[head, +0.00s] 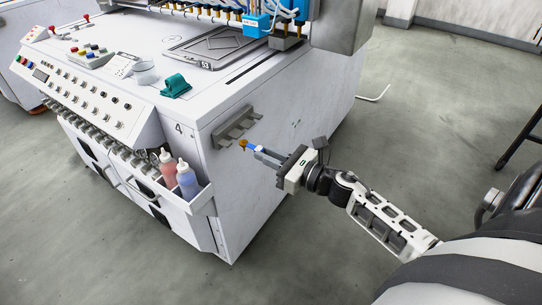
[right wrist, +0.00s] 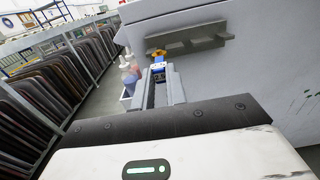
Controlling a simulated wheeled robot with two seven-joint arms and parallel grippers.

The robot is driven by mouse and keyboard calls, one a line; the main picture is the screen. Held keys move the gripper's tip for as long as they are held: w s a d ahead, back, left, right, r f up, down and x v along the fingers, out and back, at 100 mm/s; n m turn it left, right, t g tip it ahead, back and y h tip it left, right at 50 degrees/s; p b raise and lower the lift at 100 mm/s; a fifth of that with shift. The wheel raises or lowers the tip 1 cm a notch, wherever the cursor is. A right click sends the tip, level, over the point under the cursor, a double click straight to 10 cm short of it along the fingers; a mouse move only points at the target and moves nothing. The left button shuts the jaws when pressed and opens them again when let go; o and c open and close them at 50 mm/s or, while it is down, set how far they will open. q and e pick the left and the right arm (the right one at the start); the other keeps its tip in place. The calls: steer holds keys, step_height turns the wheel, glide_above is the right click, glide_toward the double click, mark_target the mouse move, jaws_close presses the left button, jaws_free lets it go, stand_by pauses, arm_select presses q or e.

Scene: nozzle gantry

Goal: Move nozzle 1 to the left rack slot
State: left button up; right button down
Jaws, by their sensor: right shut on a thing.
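My right gripper (head: 258,152) is shut on a small blue nozzle (head: 251,147) with a brass-coloured end. It holds the nozzle beside the machine's side wall. The grey rack (head: 236,125) is fixed to that wall, and in the head view the brass end shows just below its lower edge. In the right wrist view the nozzle (right wrist: 158,67) sits between my fingertips (right wrist: 160,76), with its brass end by the left end of the rack (right wrist: 190,40). I cannot tell whether nozzle and rack touch. The rack's slots are not clear. My left gripper is not in view.
The white machine (head: 245,190) carries a bottle tray (head: 202,200) with a red bottle (head: 168,169) and a blue bottle (head: 187,180) at its corner. A row of nozzles (head: 200,12) hangs above its top.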

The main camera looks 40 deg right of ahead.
mark_target(251, 147)
steer(key=shift+b+x, duration=0.9)
steer(key=shift+x, duration=1.65)
stand_by(1.7)
steer(key=shift+f+b, duration=0.2)
steer(key=shift+b, duration=0.25)
stand_by(0.9)
steer(key=c, duration=1.3)
jaws_free()
steer(key=shift+c, duration=0.2)
